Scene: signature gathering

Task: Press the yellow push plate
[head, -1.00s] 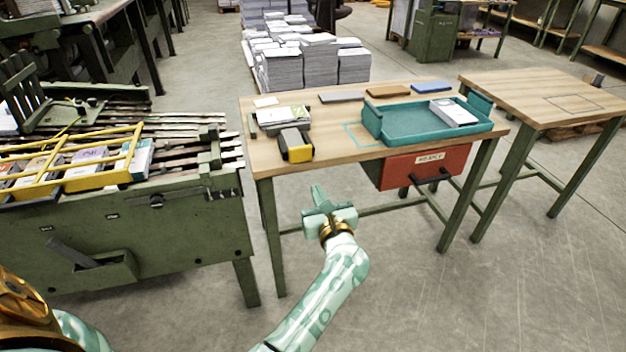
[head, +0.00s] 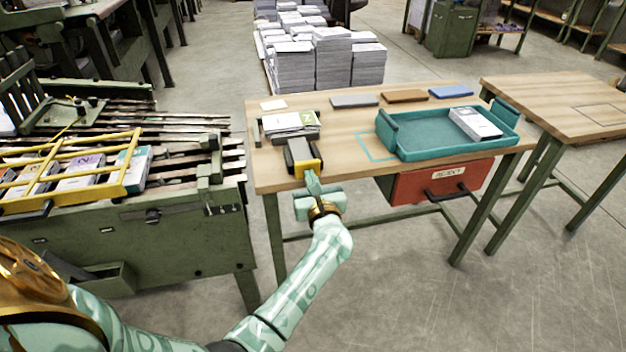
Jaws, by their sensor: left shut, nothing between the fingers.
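The yellow push plate (head: 298,171) is on the front of a small dark grey block device (head: 299,152) at the front left edge of the wooden table (head: 350,178). My left gripper (head: 312,177) is shut and empty. Its fingertips point up at the plate and overlap the plate's lower right part in the head view. I cannot tell whether they touch it. My right gripper is not in view.
Behind the device lies a stack of printed sheets (head: 290,123). A teal tray (head: 440,147) holding a white block stands to the right, above a red reject drawer (head: 425,185). The green machine with a yellow guard (head: 120,187) stands left.

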